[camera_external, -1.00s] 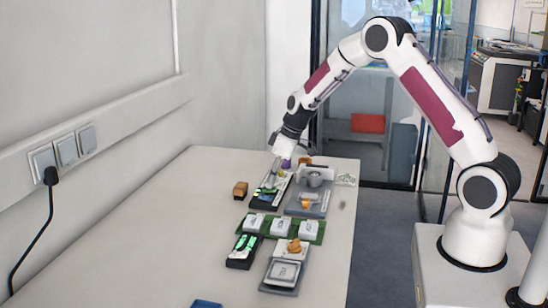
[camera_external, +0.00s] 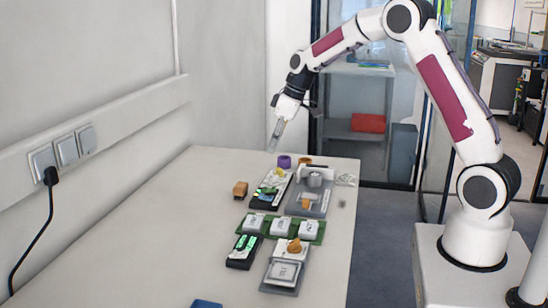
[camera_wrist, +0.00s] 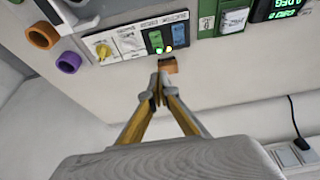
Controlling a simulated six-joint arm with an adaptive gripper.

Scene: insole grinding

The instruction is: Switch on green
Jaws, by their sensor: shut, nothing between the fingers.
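The switch box (camera_external: 257,203) is a dark panel with a white face, on the table below my gripper. In the wrist view, the panel (camera_wrist: 128,43) shows a yellow knob (camera_wrist: 103,50), a green switch (camera_wrist: 155,39) and a blue switch (camera_wrist: 180,31). Small bright lights (camera_wrist: 158,49) glow at the lower edge near the green switch. My gripper (camera_external: 272,149) is shut and empty, in the air above the box and apart from it. Its fingertips (camera_wrist: 160,78) meet in the wrist view, in front of a brown block. The switch positions are too small to tell.
The brown block (camera_external: 240,189) stands left of the box. A purple ring (camera_external: 285,161) and an orange ring (camera_external: 305,161) lie behind it. Grey fixtures (camera_external: 318,198) stand to the right, and a green board with white modules (camera_external: 281,228) in front. The table's left side is clear.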

